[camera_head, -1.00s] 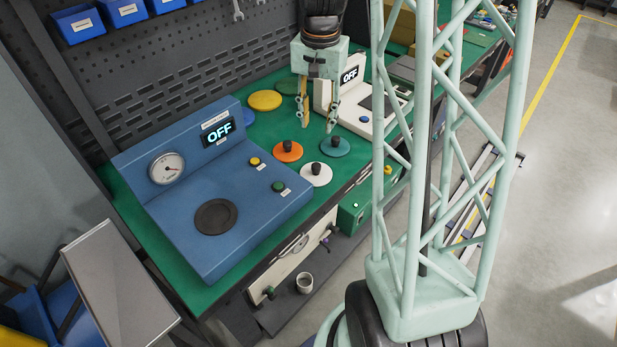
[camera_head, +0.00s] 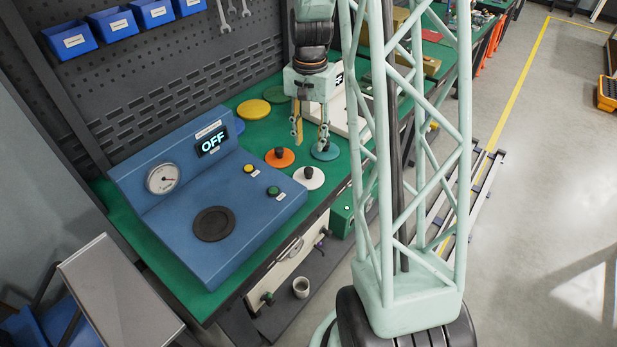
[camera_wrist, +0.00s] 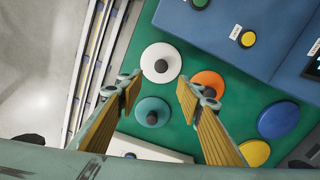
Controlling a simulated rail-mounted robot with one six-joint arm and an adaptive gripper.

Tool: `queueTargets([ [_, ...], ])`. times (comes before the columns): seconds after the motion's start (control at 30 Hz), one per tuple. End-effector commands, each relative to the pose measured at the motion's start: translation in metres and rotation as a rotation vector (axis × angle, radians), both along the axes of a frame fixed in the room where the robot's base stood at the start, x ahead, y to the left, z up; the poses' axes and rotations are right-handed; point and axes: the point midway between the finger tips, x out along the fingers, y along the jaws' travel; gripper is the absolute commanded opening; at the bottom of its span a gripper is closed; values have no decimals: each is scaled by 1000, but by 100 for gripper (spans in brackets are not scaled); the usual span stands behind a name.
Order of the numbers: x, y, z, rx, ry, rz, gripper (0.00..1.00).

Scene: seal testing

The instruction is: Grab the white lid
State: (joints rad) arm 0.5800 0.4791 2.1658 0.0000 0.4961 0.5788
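The white lid (camera_head: 309,178) is a flat disc with a dark knob. It lies on the green bench top (camera_head: 255,137), right of the blue test machine (camera_head: 240,205). My gripper (camera_head: 311,141) is open and empty, above the bench behind the white lid. Its two fingers also show wide apart in the wrist view (camera_wrist: 158,90). A teal lid (camera_wrist: 142,110) shows between the fingers, below them.
An orange lid (camera_head: 279,157) and the teal lid (camera_head: 325,151) lie close to the white lid. Yellow (camera_head: 253,109) and green (camera_head: 276,94) discs lie farther back. A white device stands behind my gripper. The blue machine's display (camera_head: 212,142) reads OFF.

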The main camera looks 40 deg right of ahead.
Motion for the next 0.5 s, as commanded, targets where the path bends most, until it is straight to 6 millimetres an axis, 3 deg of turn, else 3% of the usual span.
queueTargets([
  [0.5, -1, 1, -52, 2, 3, 0, 34],
])
